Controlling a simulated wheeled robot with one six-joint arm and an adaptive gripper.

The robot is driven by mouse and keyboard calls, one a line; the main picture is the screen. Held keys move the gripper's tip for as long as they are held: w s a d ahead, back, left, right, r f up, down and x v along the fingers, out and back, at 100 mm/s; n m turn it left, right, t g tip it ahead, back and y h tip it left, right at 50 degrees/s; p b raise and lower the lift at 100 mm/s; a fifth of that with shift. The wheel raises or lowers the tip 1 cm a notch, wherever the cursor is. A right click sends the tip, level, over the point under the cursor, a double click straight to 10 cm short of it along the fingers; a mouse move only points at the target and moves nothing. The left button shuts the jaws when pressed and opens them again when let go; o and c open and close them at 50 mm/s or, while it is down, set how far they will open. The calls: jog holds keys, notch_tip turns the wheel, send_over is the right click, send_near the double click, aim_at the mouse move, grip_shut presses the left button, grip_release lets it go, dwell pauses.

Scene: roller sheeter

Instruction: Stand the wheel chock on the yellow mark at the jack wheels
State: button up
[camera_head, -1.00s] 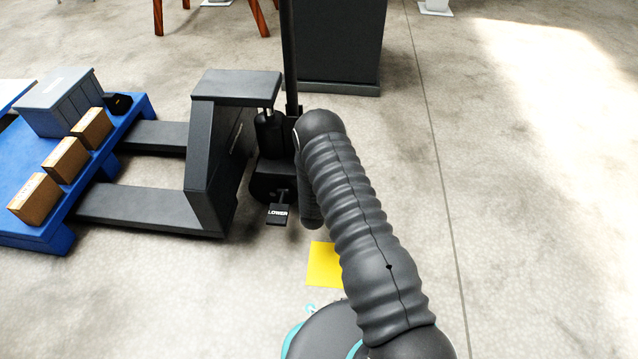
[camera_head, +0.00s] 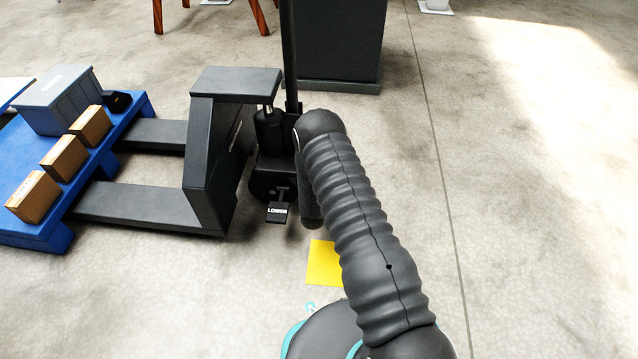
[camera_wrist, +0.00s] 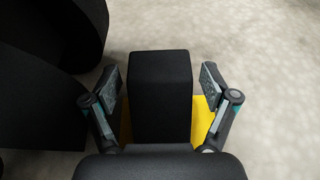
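The wheel chock (camera_wrist: 160,97) is a black block in the middle of the wrist view. It stands between the two fingers of my gripper (camera_wrist: 160,88), with a narrow gap on each side, so the gripper looks open around it. The yellow mark (camera_wrist: 198,120) shows on the floor at both sides of the chock. In the head view the yellow mark (camera_head: 323,264) lies in front of the pallet jack (camera_head: 212,160), partly behind my arm. My arm hides the gripper and chock there. The chock's underside is hidden, so its contact with the floor is not visible.
Dark rounded parts (camera_wrist: 50,40), probably the jack wheels, fill the left of the wrist view. The jack's LOWER pedal (camera_head: 277,212) is left of my arm. A blue pallet (camera_head: 40,236) holds a grey bin and boxes. A dark cabinet (camera_head: 337,45) stands behind. Right floor is clear.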

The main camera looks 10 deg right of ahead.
jog(key=shift+s, duration=0.15)
jog(key=v, duration=1.1)
jog(key=shift+s+r, duration=0.25)
jog(key=shift+s, duration=0.05)
